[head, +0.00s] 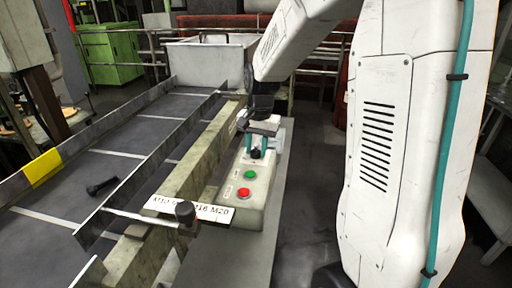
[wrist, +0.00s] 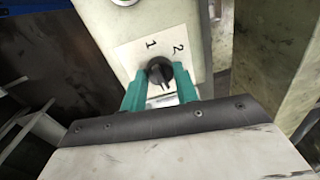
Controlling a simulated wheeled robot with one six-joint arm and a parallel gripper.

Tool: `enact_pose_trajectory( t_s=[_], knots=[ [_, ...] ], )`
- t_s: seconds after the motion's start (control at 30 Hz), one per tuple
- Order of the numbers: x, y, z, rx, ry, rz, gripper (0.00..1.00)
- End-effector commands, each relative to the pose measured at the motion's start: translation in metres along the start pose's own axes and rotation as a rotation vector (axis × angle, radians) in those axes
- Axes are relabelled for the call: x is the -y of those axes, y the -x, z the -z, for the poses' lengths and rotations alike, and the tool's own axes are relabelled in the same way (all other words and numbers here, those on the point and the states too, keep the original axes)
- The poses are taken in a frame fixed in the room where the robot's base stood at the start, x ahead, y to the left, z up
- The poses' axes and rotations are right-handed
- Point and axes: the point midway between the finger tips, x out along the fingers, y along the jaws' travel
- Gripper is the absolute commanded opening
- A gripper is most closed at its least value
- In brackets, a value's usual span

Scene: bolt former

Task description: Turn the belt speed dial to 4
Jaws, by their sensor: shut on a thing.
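The belt speed dial is a black knob (wrist: 159,70) on a white plate with the numbers 1 and 2 showing on its far side in the wrist view. The other numbers are hidden or not readable. My gripper (wrist: 160,88) has its two teal fingers shut on the dial, one on each side. The knob's ridge runs roughly up and down in the wrist view, but I cannot tell which number it points to. In the head view my gripper (head: 259,143) is over the dial (head: 256,154) on the pale control box (head: 248,210).
A green button (head: 250,174) and a red button (head: 243,192) sit on the box nearer me. A lever with a dark knob (head: 185,211) stands by the M10–M20 label strip (head: 205,207). A grey bin (head: 203,62) stands behind.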

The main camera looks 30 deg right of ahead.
Motion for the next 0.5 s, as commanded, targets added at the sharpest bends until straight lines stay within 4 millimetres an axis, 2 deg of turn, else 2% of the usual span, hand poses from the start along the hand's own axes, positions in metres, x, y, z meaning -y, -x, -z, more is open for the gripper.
enact_pose_trajectory(
  t_s=[0.2, 0.5],
  knots=[
    [0.0003, 0.0005, 0.0000, -0.008, -0.090, 0.001, 0.07],
    [0.0003, 0.0006, 0.0001, -0.011, -0.135, 0.001, 0.07]
  ],
)
